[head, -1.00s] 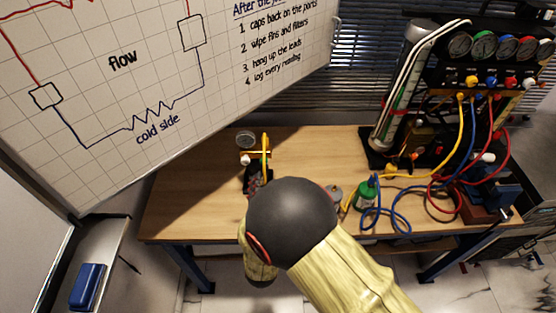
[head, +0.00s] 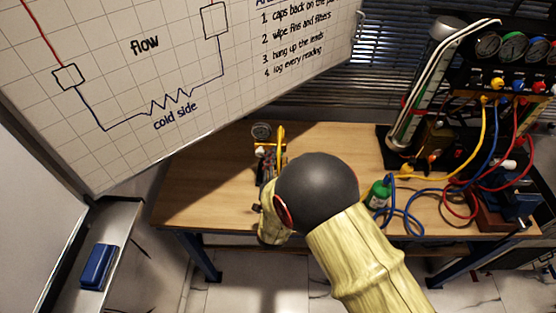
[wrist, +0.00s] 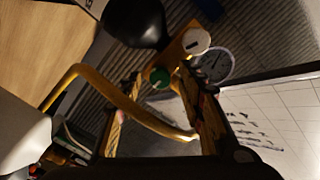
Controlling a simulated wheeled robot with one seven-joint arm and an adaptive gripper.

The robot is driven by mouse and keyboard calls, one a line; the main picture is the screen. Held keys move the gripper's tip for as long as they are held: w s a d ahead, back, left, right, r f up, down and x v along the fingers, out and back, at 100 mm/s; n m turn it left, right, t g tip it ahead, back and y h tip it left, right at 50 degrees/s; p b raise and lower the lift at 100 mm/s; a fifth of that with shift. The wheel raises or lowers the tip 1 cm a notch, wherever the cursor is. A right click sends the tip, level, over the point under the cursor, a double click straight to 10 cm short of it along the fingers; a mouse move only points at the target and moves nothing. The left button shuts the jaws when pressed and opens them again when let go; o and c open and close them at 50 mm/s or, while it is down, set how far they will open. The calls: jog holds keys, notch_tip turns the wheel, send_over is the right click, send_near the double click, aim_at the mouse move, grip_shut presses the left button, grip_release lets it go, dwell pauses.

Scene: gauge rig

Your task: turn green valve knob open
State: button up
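The green valve knob (wrist: 159,77) shows in the wrist view on a brass-coloured manifold (wrist: 178,52). A white knob (wrist: 196,41) and a round gauge (wrist: 215,65) are beside it. My gripper (wrist: 158,84) is open, with its fingers apart and the green knob in line with the gap between their tips. I cannot tell whether either finger touches the knob. In the head view the small manifold with its gauge (head: 261,131) stands on the wooden bench (head: 205,190). My arm partly hides the gripper there, and the green knob cannot be made out.
A yellow hose (wrist: 75,80) loops close to my gripper in the wrist view. A larger gauge rig (head: 510,75) stands at the right. A whiteboard (head: 130,90) hangs over the left. The bench's left part is clear.

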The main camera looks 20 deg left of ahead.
jog(key=shift+c, duration=1.2)
grip_shut()
jog(key=shift+n, duration=0.3)
jog(key=n+b, duration=0.1)
jog(key=n, duration=0.2)
jog(key=shift+n, duration=0.3)
jog(key=n, duration=0.4)
jog(key=shift+b, duration=0.4)
jog(key=n, duration=0.5)
jog(key=shift+n+p, duration=0.45)
jog(key=shift+n, duration=1.85)
